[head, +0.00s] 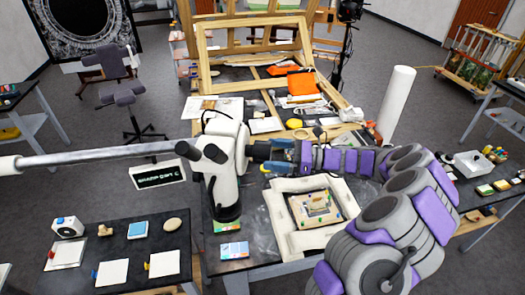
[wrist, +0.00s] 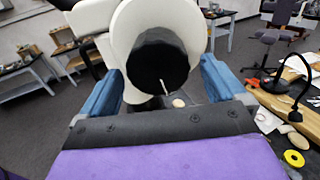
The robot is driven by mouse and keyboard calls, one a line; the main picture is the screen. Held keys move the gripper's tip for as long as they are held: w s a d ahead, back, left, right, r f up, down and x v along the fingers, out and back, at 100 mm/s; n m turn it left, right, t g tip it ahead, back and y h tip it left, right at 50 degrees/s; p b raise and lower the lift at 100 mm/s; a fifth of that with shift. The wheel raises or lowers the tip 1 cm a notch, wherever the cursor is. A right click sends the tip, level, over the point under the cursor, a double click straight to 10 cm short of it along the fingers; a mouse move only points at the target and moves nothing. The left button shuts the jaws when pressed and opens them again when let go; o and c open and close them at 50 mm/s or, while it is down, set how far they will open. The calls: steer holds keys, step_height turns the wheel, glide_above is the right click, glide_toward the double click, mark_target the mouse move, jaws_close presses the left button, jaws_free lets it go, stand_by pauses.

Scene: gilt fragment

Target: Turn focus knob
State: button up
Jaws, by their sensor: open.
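The white microscope (head: 222,175) stands upright at the middle of the workbench, with dark eyepieces and a dark lower end. Its black round focus knob (wrist: 160,62) faces the wrist camera, with a thin white line on its lower part; in the head view the knob (head: 259,151) is on the microscope's right side. My gripper (head: 279,157) reaches in from the right. Its blue fingers (wrist: 163,75) are open, one to each side of the knob, with gaps visible on both sides. Contact with the knob does not show. The knob's far side is hidden.
A long grey boom (head: 100,155) runs left from the microscope. A padded white frame (head: 282,236) holding a gilt fragment (head: 318,208) lies beneath my arm. A black gooseneck lamp (wrist: 296,95) and yellow tape roll (wrist: 294,158) are at right in the wrist view.

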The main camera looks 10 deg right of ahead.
mark_target(264, 153)
steer(key=shift+x, duration=1.9)
steer(key=shift+c, duration=0.2)
steer(key=c, duration=0.9)
steer(key=shift+n+b, duration=0.4)
steer(key=shift+n, duration=0.1)
steer(key=shift+c, duration=0.3)
steer(key=o, duration=1)
steer(key=shift+w, duration=0.1)
steer(key=shift+d, duration=0.1)
steer(key=shift+d, duration=0.1)
